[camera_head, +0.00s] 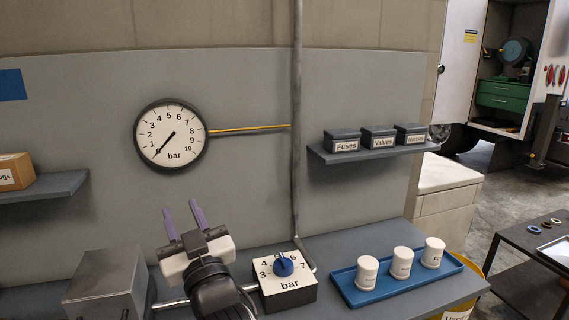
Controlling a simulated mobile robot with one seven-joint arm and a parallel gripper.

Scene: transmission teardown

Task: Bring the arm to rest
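My gripper (183,222) is in the lower middle of the head view, raised in front of the grey wall panel. Its two purple fingers point up and stand apart, with nothing between them. My arm comes up from the bottom edge, and its lower links are out of the picture. The gripper is just left of a white box with a blue knob (283,267), marked with numbers and "bar". It appears apart from the box, though the depth gap is hard to judge.
A round pressure gauge (171,135) hangs above, its needle pointing lower left. A blue tray (367,296) with white canisters sits on the right bench. A shelf (372,152) holds labelled boxes. A grey metal box (106,284) stands left. A vertical pipe (297,120) runs down the wall.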

